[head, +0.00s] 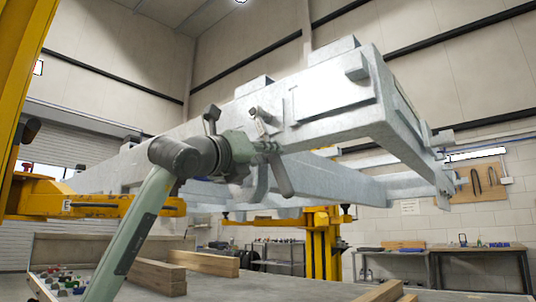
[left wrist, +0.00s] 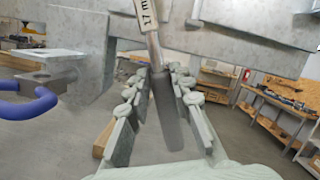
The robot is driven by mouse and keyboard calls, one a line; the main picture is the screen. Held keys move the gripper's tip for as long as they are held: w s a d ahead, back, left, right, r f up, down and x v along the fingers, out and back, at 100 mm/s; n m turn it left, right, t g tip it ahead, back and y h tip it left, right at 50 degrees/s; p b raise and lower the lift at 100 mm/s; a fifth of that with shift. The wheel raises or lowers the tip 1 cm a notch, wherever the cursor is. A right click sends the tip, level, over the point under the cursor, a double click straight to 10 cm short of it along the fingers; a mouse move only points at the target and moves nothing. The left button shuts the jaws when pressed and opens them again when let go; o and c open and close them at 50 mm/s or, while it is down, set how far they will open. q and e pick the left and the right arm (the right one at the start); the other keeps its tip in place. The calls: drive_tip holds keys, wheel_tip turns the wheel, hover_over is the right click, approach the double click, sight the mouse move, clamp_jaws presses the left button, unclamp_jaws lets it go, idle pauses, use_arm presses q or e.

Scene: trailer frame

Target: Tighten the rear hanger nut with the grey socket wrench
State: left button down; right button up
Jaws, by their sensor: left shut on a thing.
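The pale galvanised trailer frame (head: 335,95) fills the middle of the head view, held up off the floor. My left gripper (head: 268,149) is beside its near side rail, shut on the grey socket wrench (head: 281,176), whose dark handle hangs down past the fingers. In the left wrist view the wrench handle (left wrist: 165,110) lies between the two fingers (left wrist: 162,88), and its shaft with a "17 m" label runs up out of the picture. Small brackets (head: 262,120) stand on the rail just above the gripper. I cannot make out the hanger nut or the socket's contact with it. My right gripper is not in view.
A yellow lift arm (head: 85,203) and post (head: 322,245) stand under the frame. A bench with wooden blocks (head: 205,262) is below. A blue curved thing (left wrist: 28,105) is at the left of the left wrist view. Workbenches (head: 480,250) line the back.

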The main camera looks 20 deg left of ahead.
use_arm(q)
drive_tip(key=shift+w+a+f+m+h, duration=0.15)
drive_tip(key=shift+a+m+h, duration=0.05)
drive_tip(key=shift+a+m, duration=0.3)
drive_tip(key=shift+w+a+f+m+h, duration=0.1)
drive_tip(key=shift+a+f+m+h, duration=0.1)
drive_tip(key=shift+a+m, duration=0.3)
drive_tip(key=shift+w+a+f+m+h, duration=0.1)
drive_tip(key=shift+w+a+m+h, duration=0.1)
drive_tip(key=shift+a+m, duration=0.35)
drive_tip(key=shift+w+a+m+h, duration=0.2)
drive_tip(key=shift+a+m, duration=0.1)
drive_tip(key=shift+m, duration=0.45)
